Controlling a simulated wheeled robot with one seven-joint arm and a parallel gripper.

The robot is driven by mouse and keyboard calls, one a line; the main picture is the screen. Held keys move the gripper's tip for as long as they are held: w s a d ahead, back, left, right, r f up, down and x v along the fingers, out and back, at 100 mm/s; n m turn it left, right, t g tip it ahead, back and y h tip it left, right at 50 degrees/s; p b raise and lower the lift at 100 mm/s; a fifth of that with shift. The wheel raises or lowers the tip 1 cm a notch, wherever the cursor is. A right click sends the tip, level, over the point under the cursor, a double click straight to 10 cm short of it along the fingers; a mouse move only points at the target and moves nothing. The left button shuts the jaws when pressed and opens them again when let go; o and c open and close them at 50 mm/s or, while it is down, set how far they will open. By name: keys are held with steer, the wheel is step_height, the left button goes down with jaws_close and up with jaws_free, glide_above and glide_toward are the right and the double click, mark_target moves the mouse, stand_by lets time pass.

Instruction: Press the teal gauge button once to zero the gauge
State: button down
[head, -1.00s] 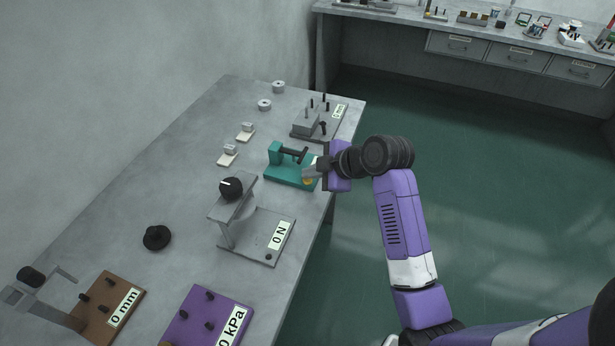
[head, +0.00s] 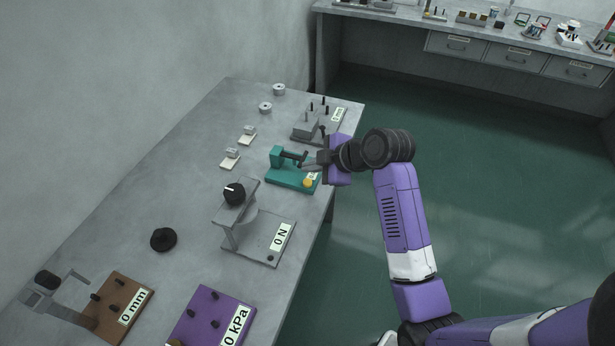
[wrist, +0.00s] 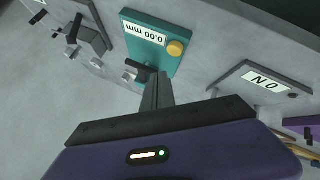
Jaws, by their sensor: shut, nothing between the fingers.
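The teal gauge (head: 283,178) stands on the table near its right edge. Its round yellow-orange button (head: 308,183) sits at the front corner of the base and is uncovered. In the wrist view the teal gauge (wrist: 150,60) shows a display (wrist: 144,27) reading 0.00 mm, upside down, beside the button (wrist: 176,48). My gripper (head: 307,167) is shut and empty. Its fingertips are above the teal base, a little behind the button in the head view and apart from it. In the wrist view the fingers (wrist: 158,88) point toward the gauge, short of the button.
A grey stand with a 0 N display (head: 281,237) is nearer, and a grey gauge block (head: 306,124) is farther back. Brown (head: 128,296) and purple (head: 228,304) plates lie at the near end. Small white pieces (head: 231,158) lie to the left.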

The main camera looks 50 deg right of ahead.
steer(key=shift+r+p, duration=0.95)
steer(key=shift+r, duration=0.45)
steer(key=shift+f, duration=0.1)
steer(key=d+r+m+t+h, duration=0.35)
steer(key=r+m+h, duration=0.2)
steer(key=m, duration=0.25)
steer(key=s+a+t+y, duration=0.1)
steer(key=s+a+y, duration=0.1)
steer(key=s+a, duration=1.1)
steer(key=s+a+m+t+y, duration=0.1)
steer(key=s+a+y, duration=0.2)
steer(key=s+a, duration=1)
steer(key=v, duration=0.4)
steer(key=shift+s+f, duration=0.25)
steer(key=shift+s, duration=0.1)
